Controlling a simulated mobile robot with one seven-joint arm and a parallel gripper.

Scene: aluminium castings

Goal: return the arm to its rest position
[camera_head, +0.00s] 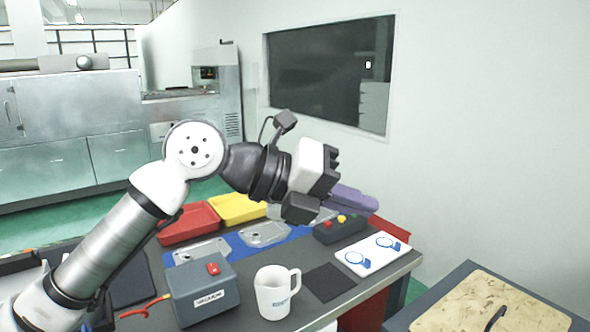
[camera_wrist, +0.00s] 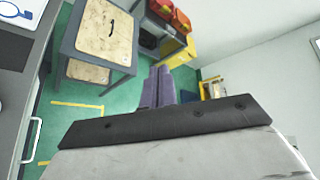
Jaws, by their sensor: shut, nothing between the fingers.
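My arm reaches over the workbench (camera_head: 345,298) from the lower left in the head view. My gripper (camera_head: 368,202) is raised above the bench's far right part and points right, with its purple fingers together. The fingers also show in the wrist view (camera_wrist: 159,76), side by side and with nothing held between them. They touch no object in either view. The gripper partly hides the bench's back right corner.
On the bench are a white mug (camera_head: 272,293), a grey box with a red switch (camera_head: 202,290), a button box (camera_head: 340,228), a white card (camera_head: 375,256), a red tray (camera_head: 188,224) and a yellow tray (camera_head: 238,208). A wood-topped table (camera_head: 490,305) stands at right.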

